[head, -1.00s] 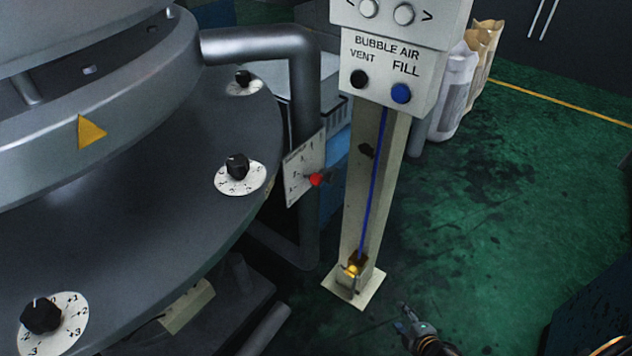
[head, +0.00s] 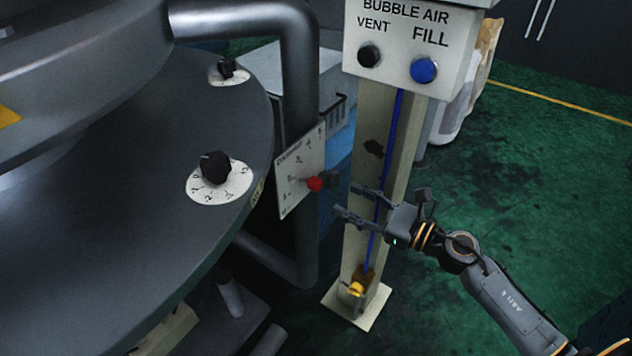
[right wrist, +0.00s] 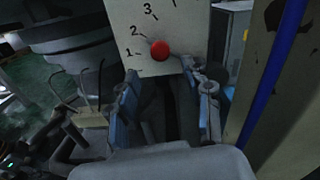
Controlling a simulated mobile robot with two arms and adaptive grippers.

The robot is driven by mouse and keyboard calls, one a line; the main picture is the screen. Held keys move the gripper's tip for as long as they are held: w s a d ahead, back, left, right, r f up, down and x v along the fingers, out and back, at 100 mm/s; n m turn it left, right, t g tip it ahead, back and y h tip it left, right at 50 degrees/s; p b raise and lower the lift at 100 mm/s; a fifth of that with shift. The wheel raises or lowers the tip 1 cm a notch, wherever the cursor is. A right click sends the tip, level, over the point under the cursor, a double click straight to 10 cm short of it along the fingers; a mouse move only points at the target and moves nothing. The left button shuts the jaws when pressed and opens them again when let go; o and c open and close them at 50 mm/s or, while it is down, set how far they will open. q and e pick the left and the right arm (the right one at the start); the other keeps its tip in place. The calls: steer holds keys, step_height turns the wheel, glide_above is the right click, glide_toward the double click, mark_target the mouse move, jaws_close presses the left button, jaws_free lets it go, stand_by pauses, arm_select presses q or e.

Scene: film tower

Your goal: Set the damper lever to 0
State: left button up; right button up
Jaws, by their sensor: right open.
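The damper lever shows as a red ball knob (head: 315,184) in front of a white scale plate (head: 290,198) on the duct beside the round machine. In the right wrist view the red knob (right wrist: 160,49) appears near the marks 1 and 2, with 3 higher up on the plate (right wrist: 132,16). The exact setting and the 0 mark cannot be made out. My right gripper (head: 347,202) is open and empty, just right of the knob and apart from it. In the right wrist view its fingers (right wrist: 165,92) stand either side below the knob. My left gripper is out of view.
A pale post (head: 362,225) with a blue tube (head: 388,150) and a Bubble Air box (head: 405,62) stands close behind and beside my right gripper. The round machine top with dials (head: 218,178) fills the left. Green floor at right is open.

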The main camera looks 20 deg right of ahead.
mark_target(321, 187)
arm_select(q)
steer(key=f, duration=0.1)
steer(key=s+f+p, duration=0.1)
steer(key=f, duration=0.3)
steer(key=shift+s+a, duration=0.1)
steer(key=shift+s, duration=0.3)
arm_select(e)
steer(key=x, duration=0.9)
steer(key=shift+w+a, duration=0.25)
steer(key=shift+w, duration=0.05)
